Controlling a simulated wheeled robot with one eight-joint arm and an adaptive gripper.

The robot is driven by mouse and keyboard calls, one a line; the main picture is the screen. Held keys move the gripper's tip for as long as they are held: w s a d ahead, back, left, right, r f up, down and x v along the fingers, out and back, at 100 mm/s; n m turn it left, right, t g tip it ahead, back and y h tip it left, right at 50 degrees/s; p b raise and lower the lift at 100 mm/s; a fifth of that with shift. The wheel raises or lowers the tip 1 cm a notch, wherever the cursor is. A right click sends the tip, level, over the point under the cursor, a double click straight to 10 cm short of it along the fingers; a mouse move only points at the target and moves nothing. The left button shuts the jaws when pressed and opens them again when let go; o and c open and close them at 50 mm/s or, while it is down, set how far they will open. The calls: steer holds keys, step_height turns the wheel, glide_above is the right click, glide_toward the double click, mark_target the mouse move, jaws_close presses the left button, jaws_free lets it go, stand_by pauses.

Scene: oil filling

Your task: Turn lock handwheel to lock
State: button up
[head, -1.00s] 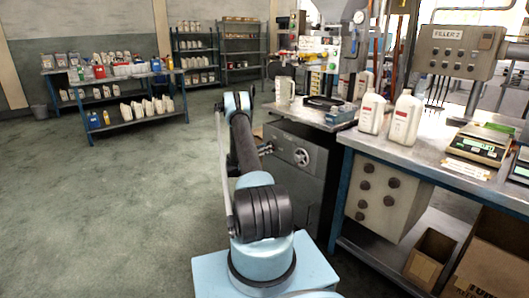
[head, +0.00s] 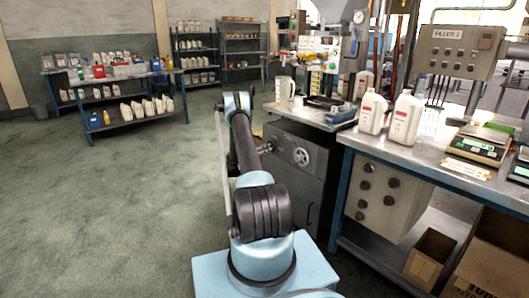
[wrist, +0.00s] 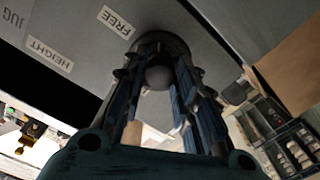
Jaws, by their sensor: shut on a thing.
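The lock handwheel (wrist: 160,46) shows in the wrist view as a dark round rim with a grey rounded middle, by the grey cabinet face. My gripper (wrist: 159,82) is closed around it, one finger on each side; the fingers hide much of its rim. A FREE label (wrist: 117,21) is on the panel beside it. In the head view my gripper (head: 266,148) is at the cabinet's left part, and the handwheel it holds is too small to make out there. A pale spoked wheel (head: 302,157) on the cabinet front stands apart, right of my gripper.
The grey cabinet (head: 296,185) carries a bench top with a white jug (head: 285,88). A metal table (head: 450,165) at the right holds two white jugs and scales. Open floor (head: 120,210) lies to the left of my arm. A HEIGHT label (wrist: 50,55) is on the panel.

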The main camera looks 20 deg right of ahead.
steer(key=shift+w+a+n, duration=0.1)
steer(key=shift+w+n, duration=0.05)
steer(key=shift+n, duration=6.85)
steer(key=o, duration=1.1)
steer(key=v, duration=1.2)
